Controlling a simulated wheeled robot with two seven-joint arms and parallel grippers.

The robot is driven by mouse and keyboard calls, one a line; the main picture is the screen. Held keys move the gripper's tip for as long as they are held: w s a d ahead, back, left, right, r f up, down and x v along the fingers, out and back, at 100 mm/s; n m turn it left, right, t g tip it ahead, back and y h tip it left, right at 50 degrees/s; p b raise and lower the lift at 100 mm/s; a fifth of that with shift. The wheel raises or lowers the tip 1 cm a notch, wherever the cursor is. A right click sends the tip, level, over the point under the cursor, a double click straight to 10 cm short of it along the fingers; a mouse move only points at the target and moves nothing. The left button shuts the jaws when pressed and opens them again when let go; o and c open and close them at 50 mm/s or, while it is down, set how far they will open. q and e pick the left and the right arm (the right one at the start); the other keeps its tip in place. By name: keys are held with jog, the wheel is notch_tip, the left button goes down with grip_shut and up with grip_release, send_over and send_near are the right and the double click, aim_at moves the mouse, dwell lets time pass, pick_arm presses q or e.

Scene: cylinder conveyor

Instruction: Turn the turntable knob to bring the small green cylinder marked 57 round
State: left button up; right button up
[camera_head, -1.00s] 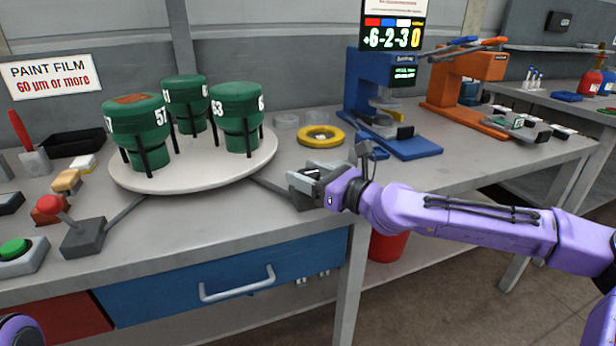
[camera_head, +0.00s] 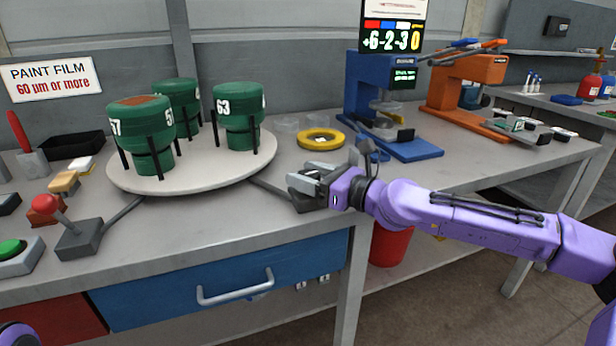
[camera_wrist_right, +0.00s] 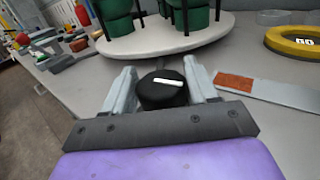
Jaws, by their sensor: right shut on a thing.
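The round white turntable (camera_head: 200,180) carries several green cylinders on black posts. The cylinder marked 57 (camera_head: 145,128) stands at its front left with a brown patch on top. The cylinder marked 63 (camera_head: 238,118) stands at the right, and another (camera_head: 178,94) stands behind, its number hidden. My right gripper (camera_head: 308,183) is at the table's front edge, right of the turntable. In the right wrist view its fingers are shut on the black knob (camera_wrist_right: 162,90), which has a white line on top. My left gripper is out of view.
A yellow ring (camera_head: 321,139) lies right of the turntable, with a blue press (camera_head: 375,100) and an orange press (camera_head: 462,85) beyond.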

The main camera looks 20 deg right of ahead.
jog(key=shift+a+f+n+g+y+b, duration=0.1)
jog(key=shift+f+n+g+y+b, duration=0.15)
jog(key=shift+n+g+y+b, duration=0.2)
dwell(1.0)
jog(key=o, duration=1)
jog(key=shift+r, duration=0.1)
jog(key=shift+c, duration=0.2)
jog(key=shift+s+r, duration=0.1)
jog(key=shift+s+d+r+p, duration=0.15)
jog(key=shift+s+d+p, duration=0.05)
jog(key=shift+d+p, duration=0.2)
jog(key=s+d+p, duration=0.1)
jog(key=p, duration=0.1)
jog(key=s+d+r+p, duration=0.1)
jog(key=s+p, duration=0.1)
jog(key=shift+d, duration=0.2)
jog(key=s+d+p, duration=0.1)
jog(key=p, duration=0.1)
jog(key=s+d+f+p, duration=0.1)
jog(key=s+p, duration=0.1)
jog(key=s+d+p, duration=0.1)
jog(key=p, duration=0.1)
jog(key=shift+s+d+f+p, duration=0.25)
jog(key=shift+s+p, duration=0.05)
jog(key=shift+p, duration=0.05)
